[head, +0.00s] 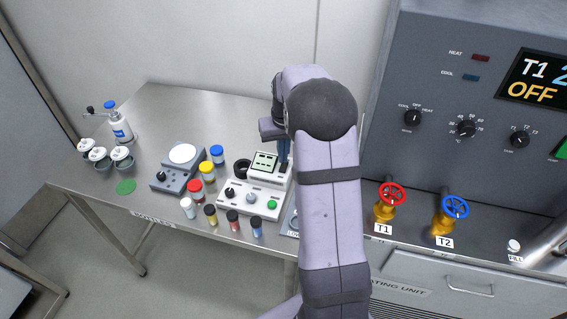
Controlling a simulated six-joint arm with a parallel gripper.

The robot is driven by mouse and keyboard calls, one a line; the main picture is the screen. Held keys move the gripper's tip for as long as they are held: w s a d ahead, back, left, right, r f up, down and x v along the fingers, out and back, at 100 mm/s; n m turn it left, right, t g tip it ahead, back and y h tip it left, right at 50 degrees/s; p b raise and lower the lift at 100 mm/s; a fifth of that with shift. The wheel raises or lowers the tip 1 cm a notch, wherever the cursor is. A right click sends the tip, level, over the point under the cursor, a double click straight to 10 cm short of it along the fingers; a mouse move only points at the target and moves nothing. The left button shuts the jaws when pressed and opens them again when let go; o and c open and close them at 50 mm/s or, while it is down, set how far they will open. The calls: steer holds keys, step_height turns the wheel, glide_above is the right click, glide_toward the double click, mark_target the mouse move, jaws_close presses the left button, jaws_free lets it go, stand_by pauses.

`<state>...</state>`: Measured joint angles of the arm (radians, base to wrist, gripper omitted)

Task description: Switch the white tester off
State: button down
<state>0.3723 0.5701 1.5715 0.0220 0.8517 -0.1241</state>
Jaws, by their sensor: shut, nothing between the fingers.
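The white tester (236,203) stands on the steel table, left of my arm. It has a raised block with a pale green display, a black knob, a grey knob and a green button on its sloped front. My gripper (284,167) is shut and empty, pointing down at the right side of the display block. I cannot tell whether the fingertips touch the tester. My arm hides part of the tester's right side and what lies behind it.
A grey device (172,178) with a round white plate and several capped vials (210,215) stand close left and in front. A grinder (119,128) and cups are at the far left. The grey control unit (420,165) with red and blue valves stands right.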

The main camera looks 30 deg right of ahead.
mark_target(283, 167)
steer(key=shift+r+p, duration=1.4)
steer(key=shift+r, duration=0.6)
steer(key=s+a+f+g, duration=0.1)
steer(key=s+a+f, duration=0.15)
steer(key=s, duration=0.25)
steer(key=s+a+f+m+g, duration=0.1)
steer(key=s+a+f, duration=0.15)
steer(key=s, duration=0.25)
steer(key=s+a+f+g, duration=0.1)
steer(key=s+f, duration=0.2)
steer(key=s, duration=0.2)
steer(key=s+a+r+n+b, duration=0.2)
steer(key=s+a, duration=0.6)
steer(key=s, duration=0.4)
steer(key=a, duration=0.1)
steer(key=w+a+r+n, duration=0.1)
steer(key=w+a+r+n+t, duration=0.1)
steer(key=shift+w+a+r, duration=0.1)
steer(key=shift+a+r, duration=0.05)
steer(key=shift+a, duration=0.25)
